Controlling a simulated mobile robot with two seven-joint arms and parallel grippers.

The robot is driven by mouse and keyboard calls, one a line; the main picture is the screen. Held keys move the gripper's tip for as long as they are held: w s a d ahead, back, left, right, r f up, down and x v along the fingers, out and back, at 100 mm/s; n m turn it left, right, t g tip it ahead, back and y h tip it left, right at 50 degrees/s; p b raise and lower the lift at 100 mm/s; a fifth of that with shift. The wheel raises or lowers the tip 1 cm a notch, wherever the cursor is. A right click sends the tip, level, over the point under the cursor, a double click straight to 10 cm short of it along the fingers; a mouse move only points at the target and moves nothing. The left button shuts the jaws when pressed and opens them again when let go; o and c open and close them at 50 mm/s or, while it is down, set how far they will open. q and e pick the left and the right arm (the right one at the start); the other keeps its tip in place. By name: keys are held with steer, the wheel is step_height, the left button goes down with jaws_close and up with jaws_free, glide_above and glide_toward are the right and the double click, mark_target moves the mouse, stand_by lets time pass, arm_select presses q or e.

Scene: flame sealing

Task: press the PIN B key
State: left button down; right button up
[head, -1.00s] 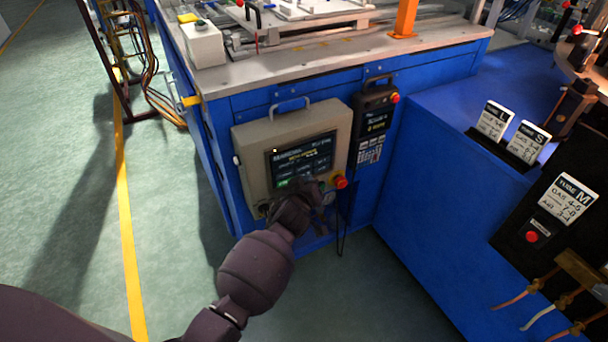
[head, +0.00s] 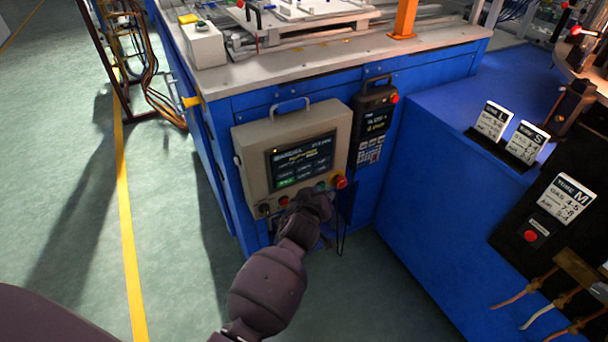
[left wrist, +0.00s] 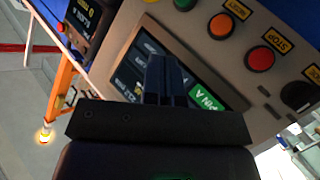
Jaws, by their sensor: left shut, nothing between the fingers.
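The beige control panel (head: 247,155) hangs on the blue machine front. Its dark touch screen (head: 302,160) has a green key at the lower left. In the left wrist view, the screen (left wrist: 136,62) appears tilted, and its green key reads PIN A (left wrist: 203,97). I cannot make out a PIN B label; part of the screen is hidden behind my fingers. My left gripper (head: 317,190) is at the panel's lower right part, below the screen. In the left wrist view, its dark fingers (left wrist: 165,72) are together and empty, in front of the screen. Contact cannot be told.
A red button (head: 341,181) sits at the panel's lower right corner. The wrist view shows an orange button (left wrist: 222,25) and a red STOP button (left wrist: 260,58) beside the screen. A black handheld pendant (head: 374,120) hangs right of the panel. Open floor lies to the left.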

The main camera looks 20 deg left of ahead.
arm_select(q)
steer(key=shift+s+d, duration=0.6)
steer(key=shift+d, duration=0.2)
stand_by(0.4)
steer(key=s+a+r+m+h+p, duration=0.2)
steer(key=s+a+r+m, duration=0.1)
steer(key=s+r+m, duration=0.5)
steer(key=s+a+f+g+p, duration=0.1)
steer(key=s+a+f, duration=0.1)
steer(key=s, duration=0.7)
steer(key=s+a+f+g+p, duration=0.1)
steer(key=s+f+p, duration=0.1)
steer(key=s, duration=0.7)
steer(key=s+a+f+g+p, duration=0.1)
steer(key=s+a+f+p, duration=0.1)
steer(key=s, duration=0.8)
steer(key=shift+a+f, duration=0.35)
steer(key=shift+f, duration=0.15)
arm_select(e)
steer(key=shift+t, duration=0.3)
steer(key=r, duration=0.6)
steer(key=shift+s+d, duration=0.1)
steer(key=shift+s, duration=0.1)
steer(key=shift+w+r, duration=0.2)
steer(key=shift+w, duration=0.2)
